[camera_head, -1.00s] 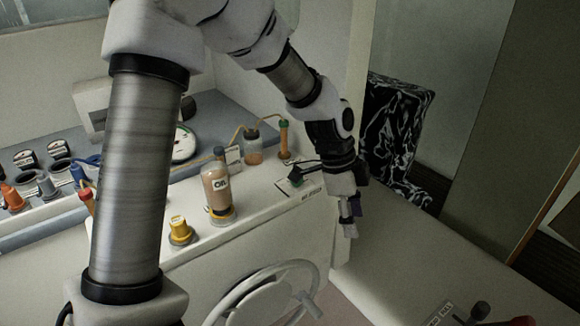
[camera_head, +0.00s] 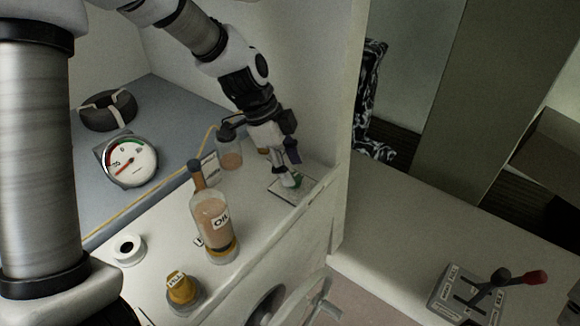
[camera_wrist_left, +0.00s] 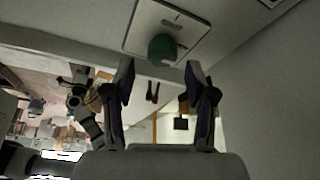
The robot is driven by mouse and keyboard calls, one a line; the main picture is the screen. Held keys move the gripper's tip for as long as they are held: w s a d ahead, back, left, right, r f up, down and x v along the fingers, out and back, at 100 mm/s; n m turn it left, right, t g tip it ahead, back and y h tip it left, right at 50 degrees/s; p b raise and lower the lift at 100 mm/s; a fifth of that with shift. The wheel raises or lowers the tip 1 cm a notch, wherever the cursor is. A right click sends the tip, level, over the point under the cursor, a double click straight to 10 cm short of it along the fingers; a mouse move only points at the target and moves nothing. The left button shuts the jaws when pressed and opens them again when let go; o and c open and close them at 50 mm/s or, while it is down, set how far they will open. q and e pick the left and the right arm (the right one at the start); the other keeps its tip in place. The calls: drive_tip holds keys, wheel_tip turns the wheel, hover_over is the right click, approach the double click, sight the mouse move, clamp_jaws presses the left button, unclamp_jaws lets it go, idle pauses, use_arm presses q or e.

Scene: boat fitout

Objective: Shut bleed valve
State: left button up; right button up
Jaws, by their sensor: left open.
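My left gripper (camera_head: 286,170) is open and points down over a small pale plate (camera_head: 300,192) on the white counter, close to its front edge. A green part (camera_head: 297,181) shows on that plate by the fingertips. In the left wrist view the same plate (camera_wrist_left: 143,43) carries a round green knob (camera_wrist_left: 163,48), just beyond the open fingers (camera_wrist_left: 158,78), with nothing between them. I cannot tell whether the fingers touch it. The lettering on the plate is too small to read, so I cannot confirm it is the bleed valve. My right gripper is not in view.
An oil bottle (camera_head: 214,222), a small jar with a tube (camera_head: 229,152) and a yellow cap (camera_head: 181,288) stand left of the plate. A round gauge (camera_head: 130,161) is behind. A wheel (camera_head: 268,305) sits below the counter edge, and a lever box (camera_head: 462,290) at the lower right.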

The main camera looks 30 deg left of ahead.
use_arm(q)
drive_tip(key=shift+a+x, duration=0.25)
drive_tip(key=shift+x, duration=0.85)
drive_tip(key=shift+w+a+f, duration=0.1)
drive_tip(key=shift+a+f, duration=0.1)
drive_tip(key=shift+f, duration=0.05)
drive_tip(key=shift+c, duration=0.4)
drive_tip(key=shift+d+r, duration=0.1)
drive_tip(key=shift+d, duration=0.1)
clamp_jaws()
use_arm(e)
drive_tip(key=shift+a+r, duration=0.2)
